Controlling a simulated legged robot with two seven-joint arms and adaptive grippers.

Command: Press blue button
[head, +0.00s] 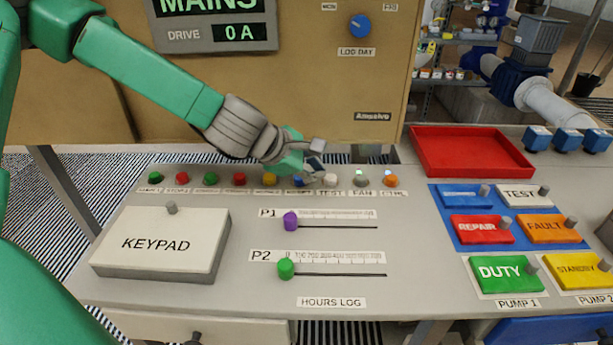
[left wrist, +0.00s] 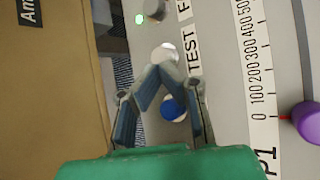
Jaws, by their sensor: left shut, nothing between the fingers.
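The blue button (head: 298,182) sits in the row of coloured buttons along the back of the grey console, between the yellow and white ones. My left gripper (head: 317,168) comes in from the left and hangs over this row, close to the blue and white buttons. In the left wrist view, my left gripper (left wrist: 160,72) is shut and empty, its fingertips by the white TEST button (left wrist: 165,53). I cannot tell whether the gripper touches any button. My right gripper is not in view.
Other buttons, such as the yellow one (head: 269,180) and the FAN one (head: 361,180), stand close by. The keypad box (head: 165,244), purple slider (head: 290,221) and green slider (head: 286,268) lie nearer. An empty red tray (head: 470,150) is at right. A brown cabinet (head: 330,95) rises behind.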

